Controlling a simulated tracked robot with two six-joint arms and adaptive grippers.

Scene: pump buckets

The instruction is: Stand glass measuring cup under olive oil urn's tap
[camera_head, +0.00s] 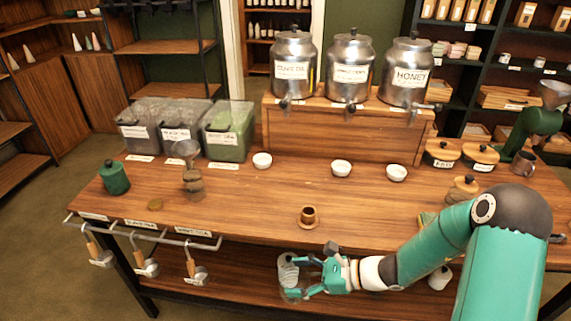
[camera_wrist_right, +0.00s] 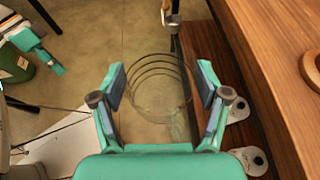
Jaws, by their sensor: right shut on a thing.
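The olive oil urn (camera_head: 292,55) is the left one of three steel urns on a wooden riser. Its tap (camera_head: 285,103) sticks out at the bottom front, above the table. The clear glass measuring cup (camera_head: 288,273) is in front of the table's front edge, above the lower shelf in the picture. My right gripper (camera_head: 303,277) is shut on it. In the right wrist view the cup's ringed glass (camera_wrist_right: 160,85) lies between the fingers (camera_wrist_right: 160,90). Teal and white parts at the upper left there look like my left arm; its finger state is unclear.
The riser (camera_head: 340,135) stands at the back of the table. White bowls (camera_head: 262,160) and a brown cup (camera_head: 308,217) stand in front of it. A rail with hanging scoops (camera_head: 145,262) runs along the front edge. The table's middle has free room.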

